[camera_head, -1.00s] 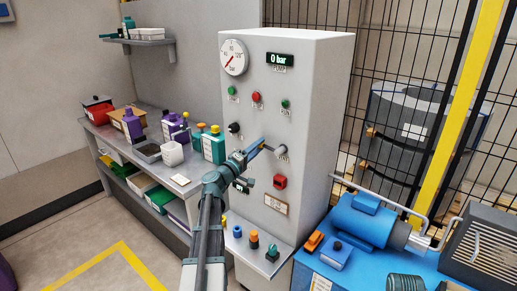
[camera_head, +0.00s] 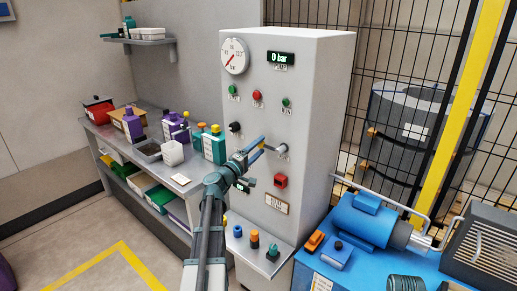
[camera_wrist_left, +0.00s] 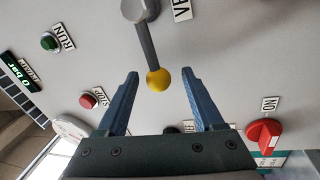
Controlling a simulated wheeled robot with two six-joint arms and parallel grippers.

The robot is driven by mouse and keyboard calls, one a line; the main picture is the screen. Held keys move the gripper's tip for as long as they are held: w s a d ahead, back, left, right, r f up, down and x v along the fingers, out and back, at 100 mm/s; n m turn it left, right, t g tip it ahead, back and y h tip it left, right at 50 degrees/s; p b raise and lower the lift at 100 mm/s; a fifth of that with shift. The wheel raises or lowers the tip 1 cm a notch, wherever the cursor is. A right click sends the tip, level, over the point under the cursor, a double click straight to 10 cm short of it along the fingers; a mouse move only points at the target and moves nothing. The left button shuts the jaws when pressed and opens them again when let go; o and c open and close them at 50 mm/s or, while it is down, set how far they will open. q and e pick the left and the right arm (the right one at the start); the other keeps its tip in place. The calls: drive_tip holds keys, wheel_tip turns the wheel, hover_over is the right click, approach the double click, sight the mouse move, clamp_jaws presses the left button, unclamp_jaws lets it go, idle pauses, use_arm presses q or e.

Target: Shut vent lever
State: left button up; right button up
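The vent lever (camera_wrist_left: 148,45) is a grey bar with a yellow ball at its end, on the front of the grey cabinet (camera_head: 295,90). In the left wrist view it runs from its round hub down to the ball, beside a partly cut-off label starting "VE". In the head view the lever (camera_head: 270,147) lies sideways, left of its hub, and its end is largely covered by my left gripper (camera_head: 250,152). My left gripper is open, with one blue finger on each side of the yellow ball in the wrist view (camera_wrist_left: 160,73). No contact shows. My right gripper is out of view.
The cabinet also carries a gauge (camera_head: 235,56), a "0 bar" display (camera_head: 281,58), green and red buttons and a red switch (camera_head: 280,181). A ledge with small knobs sits below. A blue machine (camera_head: 365,220) stands at right, a bottle-laden bench (camera_head: 182,184) at left.

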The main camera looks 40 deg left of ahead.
use_arm(q)
drive_tip(key=b+v, duration=0.2)
drive_tip(key=v, duration=1.2)
drive_tip(key=shift+b, duration=0.35)
drive_tip(key=shift+w, duration=0.1)
drive_tip(key=w+d+f+m+g+h, duration=0.1)
drive_tip(key=d+f+m+g+h, duration=0.25)
drive_tip(key=d, duration=0.65)
drive_tip(key=w+d+f+m+g+h, duration=0.25)
drive_tip(key=d+f, duration=0.25)
drive_tip(key=d, duration=0.5)
drive_tip(key=w+d+f+m+g+h, duration=0.15)
drive_tip(key=d+f+m+g, duration=0.25)
drive_tip(key=d, duration=0.6)
drive_tip(key=s+d+f+m+g+y, duration=0.1)
drive_tip(key=s+d+f+m+g, duration=0.1)
drive_tip(key=s+d+f+g, duration=0.3)
drive_tip(key=s+d+f+m+g+y, duration=0.1)
drive_tip(key=s+d+f+m, duration=0.15)
drive_tip(key=d, duration=0.35)
drive_tip(key=s+d+f+m+g+y, duration=0.2)
drive_tip(key=s+y, duration=0.2)
drive_tip(key=s, duration=0.1)
drive_tip(key=s+d+f+m+g+y, duration=0.2)
drive_tip(key=s+d+f+y, duration=0.1)
drive_tip(key=s, duration=0.3)
drive_tip(key=shift+f+g+y, duration=0.3)
drive_tip(key=shift+y, duration=0.35)
